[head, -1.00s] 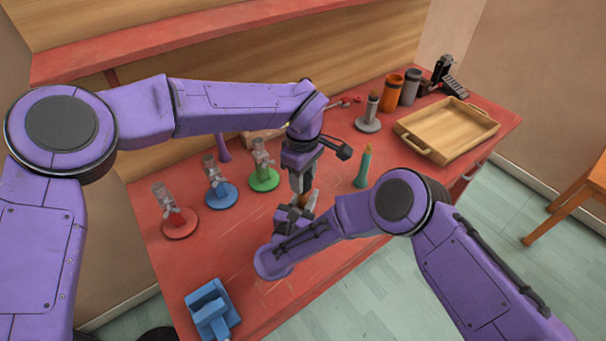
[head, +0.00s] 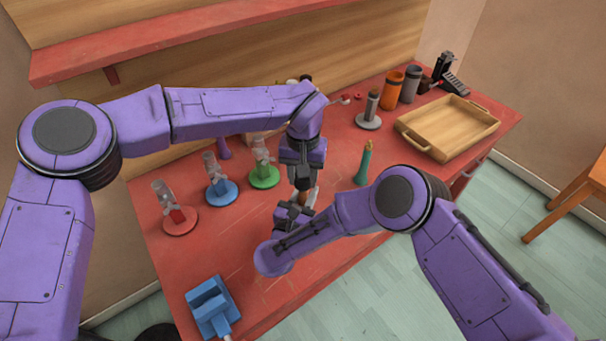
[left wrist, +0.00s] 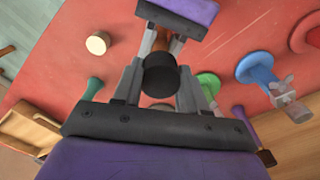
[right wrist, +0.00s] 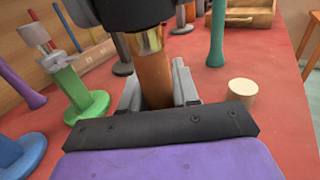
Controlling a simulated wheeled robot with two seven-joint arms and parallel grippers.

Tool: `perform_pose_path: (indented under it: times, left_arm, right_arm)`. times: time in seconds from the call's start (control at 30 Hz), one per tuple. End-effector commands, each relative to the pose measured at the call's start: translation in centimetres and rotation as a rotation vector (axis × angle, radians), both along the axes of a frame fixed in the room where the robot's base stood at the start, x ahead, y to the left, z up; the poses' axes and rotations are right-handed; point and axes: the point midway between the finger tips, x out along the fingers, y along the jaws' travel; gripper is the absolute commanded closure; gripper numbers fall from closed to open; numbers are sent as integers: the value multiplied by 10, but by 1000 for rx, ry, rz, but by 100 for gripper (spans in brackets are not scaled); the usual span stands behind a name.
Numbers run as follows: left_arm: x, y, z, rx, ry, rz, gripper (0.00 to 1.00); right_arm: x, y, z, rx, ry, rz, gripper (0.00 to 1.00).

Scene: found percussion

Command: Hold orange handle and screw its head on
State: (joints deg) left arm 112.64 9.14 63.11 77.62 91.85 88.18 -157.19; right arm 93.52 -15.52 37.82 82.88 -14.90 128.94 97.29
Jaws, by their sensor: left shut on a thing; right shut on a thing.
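The orange handle (right wrist: 153,78) stands upright between the fingers of my right gripper (right wrist: 160,95), with a gold band at its top. The dark head (left wrist: 160,78), a black cylinder, sits between the fingers of my left gripper (left wrist: 158,90), directly above the handle. In the right wrist view the dark head (right wrist: 140,13) meets the gold band; whether the thread is engaged is hidden. In the head view my left gripper (head: 303,184) points down over my right gripper (head: 294,212), and a sliver of the orange handle (head: 302,198) shows between them.
Red (head: 180,226), blue (head: 222,196) and green (head: 264,180) stands are left of the grippers. A teal handle (head: 364,165) stands to the right. A pale round block (right wrist: 242,89) is close by. A wooden tray (head: 407,144) is at the right, a blue block (head: 211,300) at front left.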

Motion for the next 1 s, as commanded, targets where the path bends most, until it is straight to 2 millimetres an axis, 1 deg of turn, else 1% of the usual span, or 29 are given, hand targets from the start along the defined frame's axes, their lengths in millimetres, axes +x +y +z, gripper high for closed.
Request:
perform_pose_path:
  times: [0.2, 0.23, 0.3, 0.53, 0.6, 0.67, 0.83, 0.9, 1.0]
  left_arm:
    - [0, 0, 0, 0, -1, 1, 87]
    - [0, 0, 0, 0, -1, 2, 52]
    - [0, 0, 0, 0, -1, 2, 33]
    - [0, 0, 0, 0, 0, 3, 33]
    - [0, 0, 3, 0, -1, 3, 33]
    - [0, 0, 10, 0, -2, 5, 33]
    - [0, 0, 35, 0, -2, 4, 33]
    - [0, 0, 41, 0, -2, 4, 33]
    - [0, 0, 45, 0, 0, 4, 33]
  right_arm:
    - [0, 0, 0, -1, 1, -1, 100]
    - [0, 0, -1, -1, 1, 0, 100]
    - [0, 0, -1, -1, 1, -1, 100]
    - [0, 0, -1, -1, 1, -1, 100]
    - [0, 0, 0, -1, 1, -1, 100]
    - [0, 0, 0, -1, 1, -1, 100]
    - [0, 0, -1, -1, 1, 0, 100]
    - [0, 0, -1, -1, 1, 0, 100]
    - [0, 0, -1, -1, 1, 0, 100]
